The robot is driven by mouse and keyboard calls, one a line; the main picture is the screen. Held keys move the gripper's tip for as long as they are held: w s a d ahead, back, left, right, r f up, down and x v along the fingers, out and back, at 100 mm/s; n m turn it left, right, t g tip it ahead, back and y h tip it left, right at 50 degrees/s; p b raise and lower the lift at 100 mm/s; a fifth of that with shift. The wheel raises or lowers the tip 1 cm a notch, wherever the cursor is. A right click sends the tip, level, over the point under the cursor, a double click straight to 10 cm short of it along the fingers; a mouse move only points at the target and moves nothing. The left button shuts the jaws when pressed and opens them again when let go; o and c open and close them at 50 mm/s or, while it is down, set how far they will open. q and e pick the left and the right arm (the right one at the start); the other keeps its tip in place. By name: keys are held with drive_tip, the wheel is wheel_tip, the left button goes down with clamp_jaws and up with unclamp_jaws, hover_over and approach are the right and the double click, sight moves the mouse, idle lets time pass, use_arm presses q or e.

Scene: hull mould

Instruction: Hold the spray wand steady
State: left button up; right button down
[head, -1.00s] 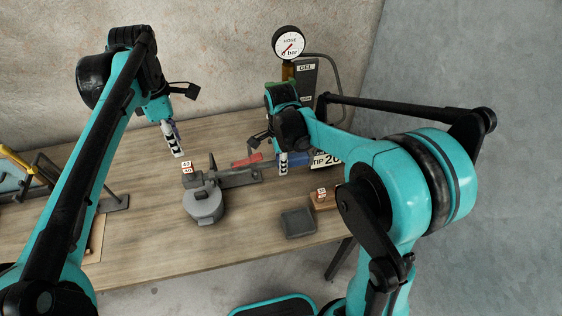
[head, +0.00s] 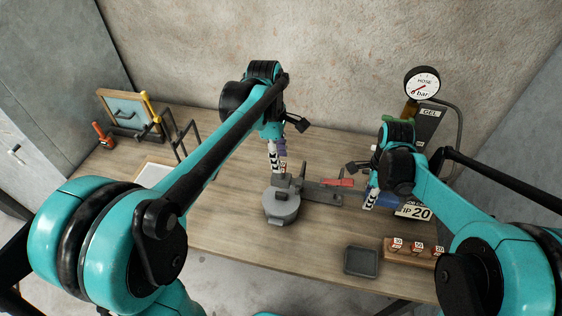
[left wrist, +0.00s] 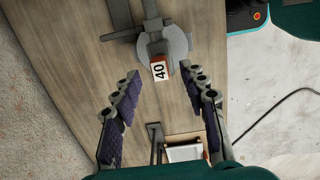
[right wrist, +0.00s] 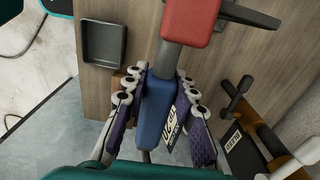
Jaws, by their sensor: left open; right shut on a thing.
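The spray wand's blue grip (right wrist: 157,105) sits between the fingers of my right gripper (right wrist: 161,78), which is shut on it. Its grey shaft (right wrist: 171,58) leads to a red block (right wrist: 192,22); the red part also shows in the head view (head: 340,182). My right gripper (head: 373,190) is at the table's right side. My left gripper (head: 277,152) is open and empty near a small red-and-white block marked 40 (left wrist: 159,70). That block is at the edge of a round grey fixture (head: 281,207). In the left wrist view it lies ahead of the open fingers (left wrist: 166,95).
A hose gauge (head: 422,84) and GEL unit (head: 430,120) stand at the back right. A "TIP 20" sign (head: 413,212), a wooden rack of tagged tips (head: 400,256) and a dark tray (head: 361,262) are at the right. Dark frames (head: 183,140) stand at the left.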

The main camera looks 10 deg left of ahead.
use_arm(q)
drive_tip(key=shift+d+f, duration=0.2)
drive_tip(key=shift+f, duration=1.15)
clamp_jaws()
drive_tip(key=shift+r, duration=0.15)
drive_tip(key=shift+r, duration=1.75)
